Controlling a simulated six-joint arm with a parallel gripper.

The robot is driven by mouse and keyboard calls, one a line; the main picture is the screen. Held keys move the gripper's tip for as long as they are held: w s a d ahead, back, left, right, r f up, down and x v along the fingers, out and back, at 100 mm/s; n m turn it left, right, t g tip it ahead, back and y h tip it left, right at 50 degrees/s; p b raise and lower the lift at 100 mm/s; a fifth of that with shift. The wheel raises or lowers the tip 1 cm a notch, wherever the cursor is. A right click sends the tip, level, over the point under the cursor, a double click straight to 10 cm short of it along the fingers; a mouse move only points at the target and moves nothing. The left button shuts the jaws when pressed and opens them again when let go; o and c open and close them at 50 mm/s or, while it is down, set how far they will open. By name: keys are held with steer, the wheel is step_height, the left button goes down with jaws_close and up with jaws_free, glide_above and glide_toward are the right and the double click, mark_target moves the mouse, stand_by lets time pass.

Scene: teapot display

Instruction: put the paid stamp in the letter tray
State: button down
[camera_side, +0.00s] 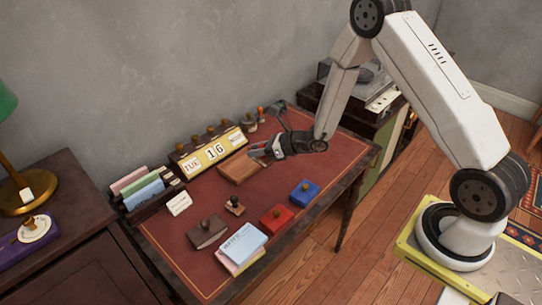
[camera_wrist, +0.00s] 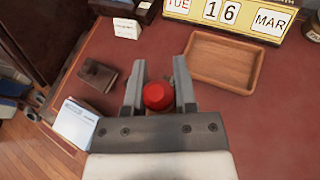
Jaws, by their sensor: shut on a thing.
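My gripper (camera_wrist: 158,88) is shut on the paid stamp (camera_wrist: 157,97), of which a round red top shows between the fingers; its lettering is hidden. In the side view my gripper (camera_side: 262,150) is raised over the desk, and a bit of red shows at the jaws. The letter tray (camera_side: 229,178) is a shallow wooden tray on the red desk top, and it looks empty. In the wrist view the tray (camera_wrist: 222,88) lies beyond the fingers and to the right, apart from the stamp.
A calendar block (camera_side: 212,152) stands behind the tray, near a row of stamps. A card holder (camera_side: 148,190), a rocker blotter (camera_side: 207,233), a small stamp (camera_side: 235,205), a paper stack (camera_side: 243,245), a red pad (camera_side: 277,218) and a blue pad (camera_side: 304,193) stand on the desk.

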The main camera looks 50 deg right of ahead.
steer(key=shift+w+f, duration=1.5)
steer(key=shift+w, duration=0.65)
steer(key=shift+w+f, duration=1.55)
steer(key=shift+w, duration=0.55)
steer(key=shift+w+f, duration=1.5)
steer(key=shift+w, duration=0.65)
steer(key=shift+w+f, duration=0.2)
steer(key=shift+f, duration=1.6)
steer(key=shift+f, duration=0.1)
steer(key=shift+c, duration=2)
jaws_free()
